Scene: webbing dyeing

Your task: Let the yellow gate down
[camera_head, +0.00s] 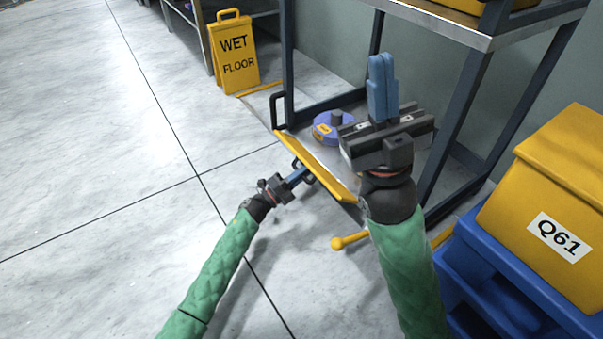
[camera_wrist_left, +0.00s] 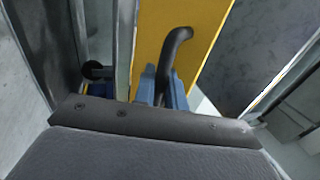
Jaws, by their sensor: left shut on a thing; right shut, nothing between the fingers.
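The yellow gate (camera_head: 318,167) is a long yellow panel slanting across the front of the low bay under the metal rack. In the left wrist view its yellow face (camera_wrist_left: 205,30) fills the upper middle, with a dark curved handle (camera_wrist_left: 176,50) on it. My left gripper (camera_head: 300,176) is shut on this handle, its blue fingers (camera_wrist_left: 165,90) on either side. How far the gate is tilted is hard to tell. My right gripper (camera_head: 381,85) is shut and empty, fingers pointing up, raised in front of the rack.
A round blue-purple device (camera_head: 327,131) with yellow parts sits behind the gate. A yellow ball-ended bar (camera_head: 340,243) lies low near the gate's right end. A yellow box labelled Q61 (camera_head: 590,180) on blue crates (camera_head: 470,262) stands right. A wet-floor sign (camera_head: 233,55) stands behind. The left floor is clear.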

